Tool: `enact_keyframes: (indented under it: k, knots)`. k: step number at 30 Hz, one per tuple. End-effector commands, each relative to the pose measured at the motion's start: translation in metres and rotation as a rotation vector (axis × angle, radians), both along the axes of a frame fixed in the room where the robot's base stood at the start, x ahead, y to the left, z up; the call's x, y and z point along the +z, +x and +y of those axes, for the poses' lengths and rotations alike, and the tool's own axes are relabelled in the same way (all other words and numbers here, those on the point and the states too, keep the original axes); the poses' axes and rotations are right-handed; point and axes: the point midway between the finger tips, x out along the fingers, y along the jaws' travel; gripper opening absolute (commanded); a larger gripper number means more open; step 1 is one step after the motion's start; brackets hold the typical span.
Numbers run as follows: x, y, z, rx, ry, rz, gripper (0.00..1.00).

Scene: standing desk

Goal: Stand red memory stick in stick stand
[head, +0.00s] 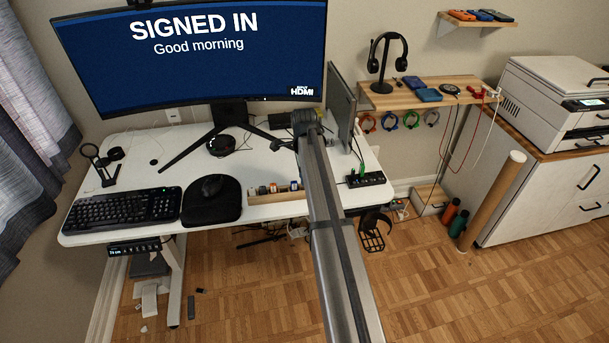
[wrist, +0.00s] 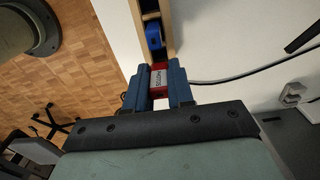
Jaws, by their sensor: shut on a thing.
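The red memory stick (wrist: 159,66) shows in the wrist view with a pale label panel on it. My gripper (wrist: 160,88) is shut on it, one blue finger on each side. The far end of the stick points toward the near end of a wooden holder (wrist: 170,42), apparently the stick stand, which has a blue item (wrist: 154,36) in it. I cannot tell whether stick and holder touch. In the head view the wooden holder (head: 268,199) lies along the desk's front edge with several small items in it. My arm hides the gripper and red stick there.
A black cable (wrist: 240,79) runs beside the gripper.

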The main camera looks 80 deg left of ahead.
Motion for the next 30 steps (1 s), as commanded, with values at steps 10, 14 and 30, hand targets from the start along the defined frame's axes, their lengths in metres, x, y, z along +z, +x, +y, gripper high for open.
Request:
enact_keyframes:
  k: [10, 14, 30]
  knots:
    - [0.0, 0.0, -0.0001, 0.0, 0.0, 0.0, 0.0]
    - [-0.0001, 0.0, 0.0, 0.0, 0.0, 0.0, 0.0]
    - [-0.0088, 0.0, 0.0001, 0.0, 0.0, 0.0, 0.0]
